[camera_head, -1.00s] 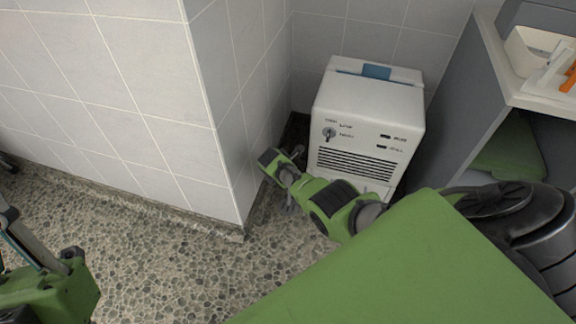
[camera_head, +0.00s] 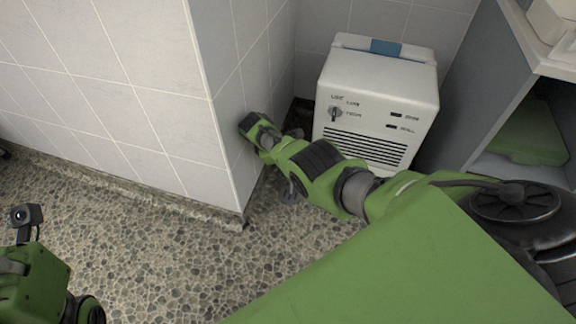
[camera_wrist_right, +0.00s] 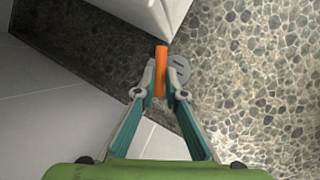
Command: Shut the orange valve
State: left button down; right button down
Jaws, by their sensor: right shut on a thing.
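The orange valve handle (camera_wrist_right: 161,70) shows in the right wrist view as a narrow upright bar beside the lower corner of a white casing. My right gripper (camera_wrist_right: 161,88) is shut on it, with one fingertip on each side. A round grey disc (camera_wrist_right: 180,68) sits just right of the handle, partly behind the right fingertip. In the head view the valve is hidden, and my right arm reaches in front of the gap between the tiled wall and the white unit. Only part of my left arm shows at the lower left; its fingers are out of view.
The white unit (camera_head: 376,100) with a knob and a vent grille stands in the tiled corner. A tiled wall edge (camera_head: 228,150) juts out left of my right arm. A grey shelf (camera_head: 515,170) stands at the right. The pebbled floor (camera_head: 150,240) is open at the front left.

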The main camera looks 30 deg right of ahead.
dwell(0.4)
jog(key=c, duration=2.1)
grip_release()
jog(key=shift+w+r, duration=0.1)
notch_tip(320, 180, up, 10)
